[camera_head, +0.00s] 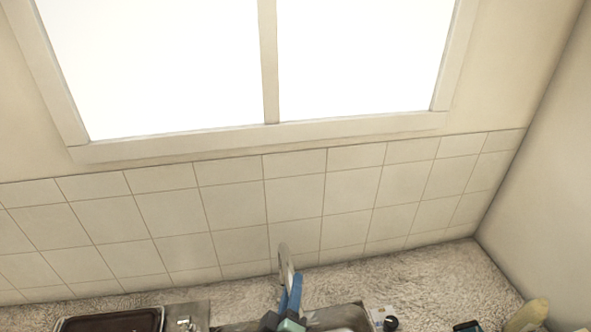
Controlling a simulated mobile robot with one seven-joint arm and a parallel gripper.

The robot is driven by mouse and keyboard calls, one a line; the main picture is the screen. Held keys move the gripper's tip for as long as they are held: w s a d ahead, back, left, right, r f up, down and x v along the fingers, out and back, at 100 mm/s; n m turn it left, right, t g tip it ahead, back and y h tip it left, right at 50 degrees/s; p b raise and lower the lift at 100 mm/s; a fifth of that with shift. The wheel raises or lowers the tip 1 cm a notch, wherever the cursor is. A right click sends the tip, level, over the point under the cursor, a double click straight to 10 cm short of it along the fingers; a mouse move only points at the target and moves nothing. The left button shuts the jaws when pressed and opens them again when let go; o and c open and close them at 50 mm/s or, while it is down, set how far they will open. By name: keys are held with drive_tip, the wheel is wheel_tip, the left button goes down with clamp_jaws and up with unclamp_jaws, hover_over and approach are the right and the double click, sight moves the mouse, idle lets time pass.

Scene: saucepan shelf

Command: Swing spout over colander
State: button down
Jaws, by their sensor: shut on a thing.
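A grey upright piece, which looks like the spout (284,258), stands at the bottom centre against the tiles. My gripper (293,284), with blue fingers, is shut on it from the near side. The exact contact is small and partly hidden by the fingers. The spout's outlet end cannot be made out. I cannot make out a colander; the area below my gripper is cut off by the bottom edge.
A dark tray (108,321) is at left. A dark knob (390,323), a black object (468,326) and a yellowish object (528,315) are at right. Bare counter (430,270) runs along the tiled wall (240,205).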

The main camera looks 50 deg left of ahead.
drive_tip(key=c, duration=0.7)
unclamp_jaws()
drive_tip(key=shift+b+v, duration=2.8)
drive_tip(key=shift+v, duration=3.7)
